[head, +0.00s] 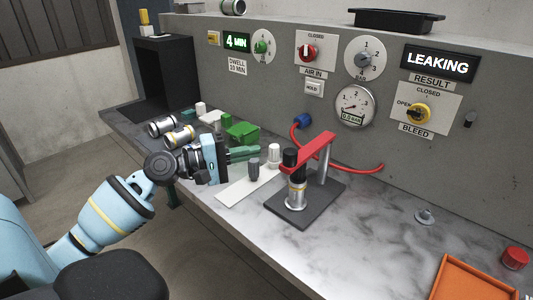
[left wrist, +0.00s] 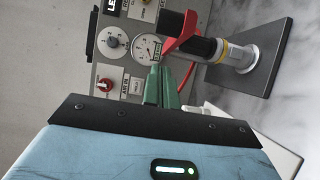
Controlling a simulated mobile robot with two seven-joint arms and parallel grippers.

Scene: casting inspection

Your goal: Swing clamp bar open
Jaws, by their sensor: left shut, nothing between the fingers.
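The red clamp bar (head: 318,150) spans from a grey post (head: 323,165) to above a metal cylinder casting (head: 297,193) on a dark base plate (head: 322,207). A black knob or pad (head: 290,158) sits at the bar's near end, over the casting. In the left wrist view the red bar (left wrist: 183,38) lies beyond the fingertips. My left gripper (head: 255,152) is shut and empty, its green fingers pointing toward the fixture, left of the bar and apart from it. It also shows in the left wrist view (left wrist: 160,75). My right gripper is not in view.
A white strip (head: 235,191) with dark and white plugs lies left of the fixture. A green bin (head: 242,132) and metal cylinders (head: 180,137) are behind my left gripper. A red hose (head: 350,169) runs behind the fixture. An orange tray (head: 440,290) is at right; the bench between is mostly clear.

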